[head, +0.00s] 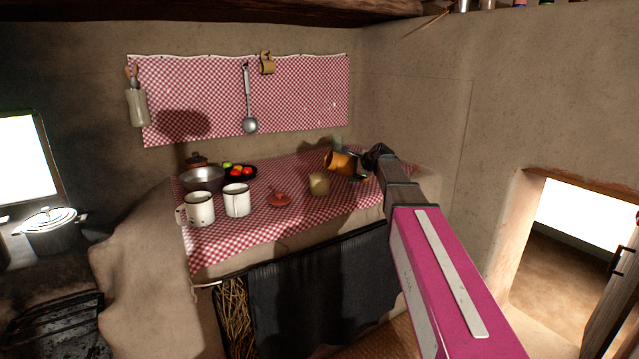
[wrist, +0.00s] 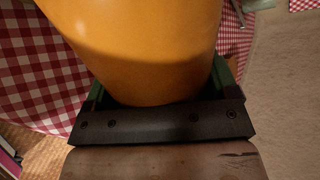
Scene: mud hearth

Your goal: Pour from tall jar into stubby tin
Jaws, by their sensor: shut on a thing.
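The tall jar (head: 342,163) is orange and held tilted, its mouth end toward the left. My gripper (head: 361,167) is shut on it from the right. In the wrist view the jar (wrist: 145,45) fills the upper middle, with green finger parts on both sides of it. The stubby tin (head: 319,185) is tan and stands upright on the checked cloth. It is just below and left of the jar's mouth end in the head view. I cannot see inside the jar or the tin, and no stream shows between them.
Left of the tin are a small red dish (head: 279,200), two white mugs (head: 237,201) (head: 200,209), a metal bowl (head: 202,179) and a dark plate of fruit (head: 240,173). A greenish object (head: 338,143) stands behind the jar. The wall is close on the right.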

